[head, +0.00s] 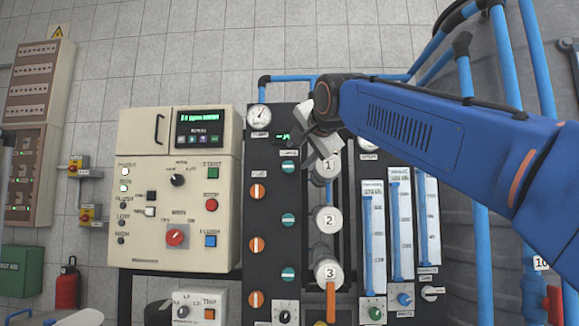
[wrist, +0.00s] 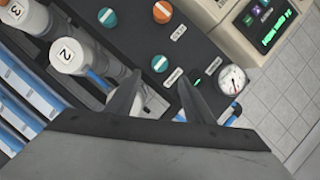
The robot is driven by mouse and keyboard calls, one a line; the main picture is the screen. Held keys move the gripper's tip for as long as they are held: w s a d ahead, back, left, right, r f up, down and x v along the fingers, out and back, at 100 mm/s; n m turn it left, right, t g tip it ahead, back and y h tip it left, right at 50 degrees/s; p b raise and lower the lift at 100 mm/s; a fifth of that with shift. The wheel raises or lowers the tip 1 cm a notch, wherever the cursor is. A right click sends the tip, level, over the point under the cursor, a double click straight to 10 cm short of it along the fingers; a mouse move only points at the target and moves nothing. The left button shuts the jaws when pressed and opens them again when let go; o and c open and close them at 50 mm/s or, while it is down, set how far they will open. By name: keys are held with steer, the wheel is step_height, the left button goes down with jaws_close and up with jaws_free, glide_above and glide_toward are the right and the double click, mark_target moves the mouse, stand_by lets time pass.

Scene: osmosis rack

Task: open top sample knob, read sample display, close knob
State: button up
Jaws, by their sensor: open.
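The top sample knob, taken as the uppermost teal knob (head: 288,167), sits on the dark panel with its white bar about level. In the wrist view the teal knob (wrist: 160,64) shows just beyond and between my fingertips, apparently not gripped. The small sample display (head: 284,137) glows green above the knob; its digits are too small to read. It also shows as a green mark (wrist: 197,81) by the right finger in the wrist view. My gripper (wrist: 158,80) is open and empty. In the head view my gripper (head: 318,138) is up and right of the knob, partly hiding the panel.
Orange knobs (head: 257,192) and other teal knobs (head: 288,220) are close by. White numbered cylinders (head: 328,220) stand right of them. A pressure gauge (head: 259,117) is at the upper left, beside the cream control box (head: 140,220). Flow meters (head: 401,225) stand at the right.

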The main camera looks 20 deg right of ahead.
mark_target(289, 166)
steer(key=x, duration=1)
steer(key=shift+w, duration=0.25)
steer(key=c, duration=1)
